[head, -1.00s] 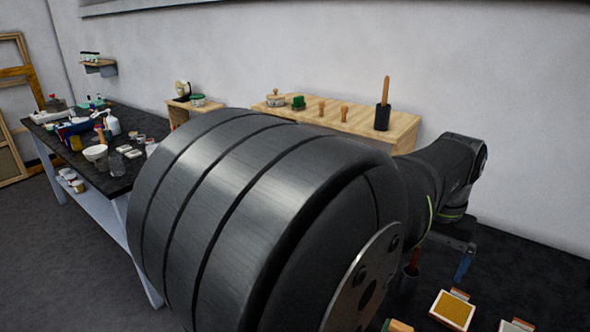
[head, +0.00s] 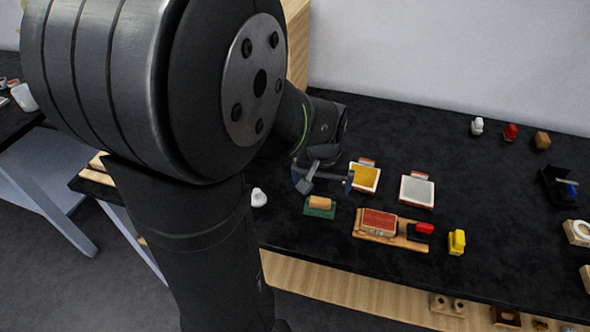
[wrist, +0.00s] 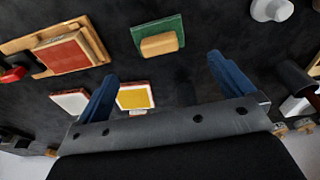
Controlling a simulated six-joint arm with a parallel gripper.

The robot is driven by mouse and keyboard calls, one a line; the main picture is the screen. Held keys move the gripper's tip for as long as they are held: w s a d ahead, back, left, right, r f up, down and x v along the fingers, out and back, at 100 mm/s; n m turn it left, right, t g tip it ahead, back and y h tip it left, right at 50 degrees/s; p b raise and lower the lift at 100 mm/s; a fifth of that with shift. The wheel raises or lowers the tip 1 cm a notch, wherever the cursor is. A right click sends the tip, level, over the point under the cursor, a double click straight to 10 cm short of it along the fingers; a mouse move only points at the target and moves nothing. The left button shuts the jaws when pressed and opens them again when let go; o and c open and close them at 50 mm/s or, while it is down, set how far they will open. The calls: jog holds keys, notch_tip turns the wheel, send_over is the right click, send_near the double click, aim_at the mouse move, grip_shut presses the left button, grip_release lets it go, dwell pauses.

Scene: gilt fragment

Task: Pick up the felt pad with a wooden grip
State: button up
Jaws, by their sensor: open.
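The felt pad (head: 319,212) is a flat green rectangle with a tan wooden grip (head: 321,202) on top. It lies on the black table, and in the wrist view the green felt (wrist: 171,25) and wooden grip (wrist: 159,44) show beyond the fingertips. My gripper (head: 323,183) has two blue fingers spread apart with nothing between them. In the head view it appears just behind the pad. In the wrist view the pad lies ahead of the gap between the fingertips (wrist: 163,66), and no contact shows.
A yellow framed pad (head: 365,178) and a white one (head: 416,191) lie nearby. A red block on a wooden tray (head: 365,232), a yellow item (head: 457,242) and a white knob-like item (head: 258,197) surround the pad. The right part of the black table (head: 500,210) has clear room.

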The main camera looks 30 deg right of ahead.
aim_at(321, 199)
jog(key=shift+w+d+f, duration=0.1)
jog(key=shift+w+f, duration=0.05)
jog(key=shift+f, duration=1.25)
jog(key=shift+w+d+f, duration=0.1)
jog(key=shift+f, duration=1.25)
jog(key=shift+w+d+f, duration=0.1)
jog(key=shift+w+f, duration=0.05)
jog(key=shift+f, duration=1.25)
jog(key=c, duration=1.1)
